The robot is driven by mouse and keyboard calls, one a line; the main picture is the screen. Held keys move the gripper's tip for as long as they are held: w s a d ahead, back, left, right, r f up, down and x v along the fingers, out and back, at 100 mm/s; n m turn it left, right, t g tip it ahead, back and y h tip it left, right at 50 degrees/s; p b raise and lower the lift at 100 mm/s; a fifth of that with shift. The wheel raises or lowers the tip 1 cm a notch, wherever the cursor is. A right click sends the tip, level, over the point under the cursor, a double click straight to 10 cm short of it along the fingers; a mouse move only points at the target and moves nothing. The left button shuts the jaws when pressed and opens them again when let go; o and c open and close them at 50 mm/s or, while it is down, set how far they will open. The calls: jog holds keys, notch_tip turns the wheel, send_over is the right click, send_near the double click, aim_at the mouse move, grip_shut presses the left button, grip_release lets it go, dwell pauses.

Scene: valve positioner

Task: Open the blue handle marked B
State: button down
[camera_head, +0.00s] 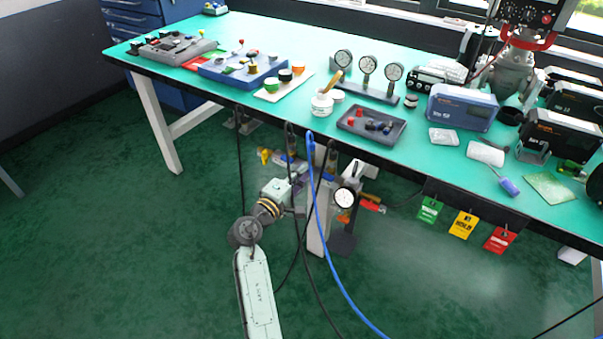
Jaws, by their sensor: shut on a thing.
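Under the front edge of the green table is a row of pipes and valves, small in the head view. A yellow handle (265,155) is at its left and a red handle (372,206) at its right. My gripper (299,187) is at the middle of this row, left of the round gauge (345,197). It is shut on a small part there, which looks like the blue handle (299,183); a bluish-purple patch shows at the jaws. The letter B cannot be read. The gripper and cables hide much of the handle, so its angle cannot be told.
A blue hose (318,215) and several black cables hang in front of the valves, close to my gripper. The green tabletop (310,40) overhangs the valves. Green, yellow and red tags (465,224) hang at the right. The floor to the left is clear.

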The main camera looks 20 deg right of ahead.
jog(key=shift+f+m+b, duration=0.15)
jog(key=shift+m+b, duration=0.15)
jog(key=shift+b, duration=0.2)
jog(key=m+b, duration=1.7)
jog(key=b, duration=0.4)
jog(key=c, duration=1.7)
grip_release()
